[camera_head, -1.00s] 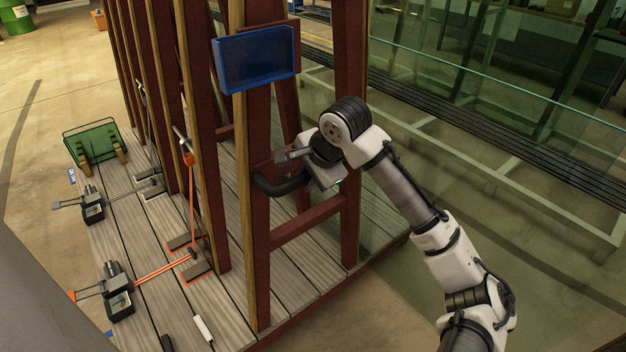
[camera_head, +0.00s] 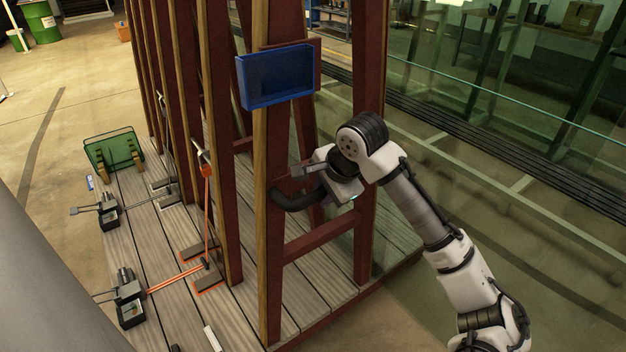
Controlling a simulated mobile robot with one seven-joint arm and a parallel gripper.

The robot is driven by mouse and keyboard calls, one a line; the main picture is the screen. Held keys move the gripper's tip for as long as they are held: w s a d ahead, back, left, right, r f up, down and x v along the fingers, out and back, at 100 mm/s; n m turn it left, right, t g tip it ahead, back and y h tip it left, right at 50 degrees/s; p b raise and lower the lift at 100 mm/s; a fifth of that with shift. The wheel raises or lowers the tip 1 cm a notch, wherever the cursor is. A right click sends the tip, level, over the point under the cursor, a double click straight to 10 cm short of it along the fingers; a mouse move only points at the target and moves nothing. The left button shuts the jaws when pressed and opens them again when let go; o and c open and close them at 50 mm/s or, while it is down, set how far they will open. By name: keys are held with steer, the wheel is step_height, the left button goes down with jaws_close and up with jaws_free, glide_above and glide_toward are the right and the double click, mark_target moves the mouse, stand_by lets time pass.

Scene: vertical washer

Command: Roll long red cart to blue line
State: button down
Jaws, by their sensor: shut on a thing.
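The long red cart has tall dark red posts (camera_head: 278,170) and a grey plank deck (camera_head: 190,239). It runs from the near middle of the view to the back left. A black curved handle (camera_head: 284,199) sticks out at its near post. My gripper (camera_head: 309,182) is at this handle and shut on it; the fingertips are partly hidden by my wrist. No blue line shows on the visible floor.
A blue bin (camera_head: 276,77) hangs on the near post. Orange and grey tools (camera_head: 178,277) and a green basket (camera_head: 112,150) are on the deck. Glass panels (camera_head: 520,120) stand at the right. Open floor (camera_head: 75,85) lies at the left, with a green drum (camera_head: 40,21) beyond.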

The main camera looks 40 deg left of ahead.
mark_target(311, 180)
steer(key=shift+w+a+r+p, duration=0.1)
steer(key=shift+w+a+p, duration=0.15)
steer(key=shift+a, duration=0.45)
steer(key=shift+w+a+r+p, duration=0.1)
steer(key=shift+w+a+p, duration=0.15)
steer(key=shift+a, duration=0.5)
steer(key=shift+w+a+r+p, duration=0.1)
steer(key=shift+w+a+p, duration=0.15)
steer(key=shift+a, duration=0.45)
steer(key=shift+w+a+f+p, duration=0.15)
steer(key=shift+a+f+p, duration=0.05)
steer(key=shift+a, duration=0.3)
steer(key=shift+w+a+f+p, duration=0.1)
steer(key=shift+a+f+p, duration=0.05)
steer(key=shift+a, duration=0.4)
steer(key=shift+w+a+f+p, duration=0.15)
steer(key=shift+a+f+p, duration=0.05)
steer(key=shift+a, duration=0.3)
steer(key=shift+w+a+r, duration=0.1)
steer(key=shift+a, duration=0.05)
steer(key=shift+w+a+r+p, duration=0.1)
steer(key=shift+r+p, duration=0.05)
steer(key=shift+p, duration=0.25)
